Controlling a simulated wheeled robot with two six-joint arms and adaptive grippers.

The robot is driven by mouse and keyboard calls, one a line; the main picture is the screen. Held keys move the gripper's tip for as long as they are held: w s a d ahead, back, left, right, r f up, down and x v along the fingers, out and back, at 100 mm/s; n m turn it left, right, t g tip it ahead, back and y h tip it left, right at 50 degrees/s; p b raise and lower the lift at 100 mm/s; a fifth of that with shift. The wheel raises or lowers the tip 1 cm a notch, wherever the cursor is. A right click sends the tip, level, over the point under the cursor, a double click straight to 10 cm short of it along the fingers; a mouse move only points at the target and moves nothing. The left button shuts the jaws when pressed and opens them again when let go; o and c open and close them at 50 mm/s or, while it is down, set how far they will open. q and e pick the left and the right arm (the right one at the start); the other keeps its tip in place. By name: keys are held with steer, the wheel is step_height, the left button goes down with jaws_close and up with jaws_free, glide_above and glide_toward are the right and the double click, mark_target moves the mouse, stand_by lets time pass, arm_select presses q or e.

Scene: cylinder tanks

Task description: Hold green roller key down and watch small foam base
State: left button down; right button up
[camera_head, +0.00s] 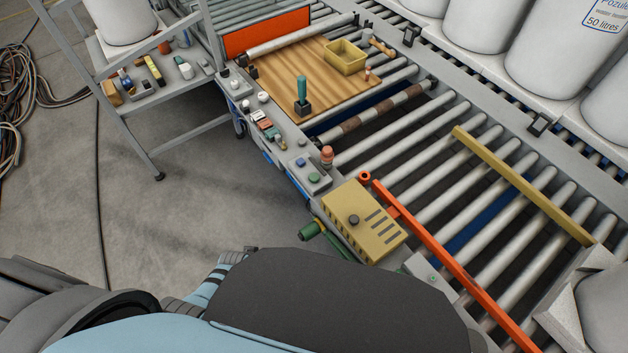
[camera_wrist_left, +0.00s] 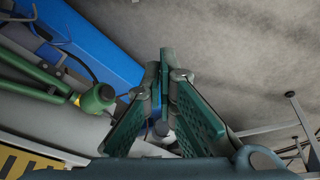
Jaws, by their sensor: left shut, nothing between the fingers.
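A green button (camera_head: 314,178) sits on a small grey control box at the near rail of the roller conveyor, beside a blue button (camera_head: 301,162). White foam bases show under a tank at the lower right (camera_head: 558,314) and under a tank on the rack at the upper left (camera_head: 101,45); I cannot tell which is the small one. My left gripper (camera_wrist_left: 164,58) is shut and empty in the left wrist view, with floor behind its tips. In the head view my dark arm link hides most of it. It appears apart from the green button. My right gripper is not in view.
A yellow slotted box (camera_head: 360,222) and an orange-red bar (camera_head: 450,262) lie beside the button box. A wooden board (camera_head: 290,80) carries a yellow tray (camera_head: 345,58). Large white tanks (camera_head: 480,22) line the back.

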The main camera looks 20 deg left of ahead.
arm_select(q)
steer(key=w+d+r+n+t+h+b, duration=0.15)
steer(key=w+r, duration=0.25)
steer(key=w, duration=0.4)
steer(key=w+d+r+m+t+b, duration=0.15)
steer(key=w+r, duration=0.25)
steer(key=w, duration=0.5)
steer(key=w+d+r+n+t+h+b, duration=0.1)
steer(key=w+d+r, duration=0.4)
steer(key=w+r, duration=0.6)
step_height(320, 180, up, 4)
steer(key=shift+w+f+h+b, duration=0.1)
steer(key=shift+w+h+b, duration=0.2)
steer(key=shift+h+b, duration=0.45)
steer(key=shift+f, duration=0.15)
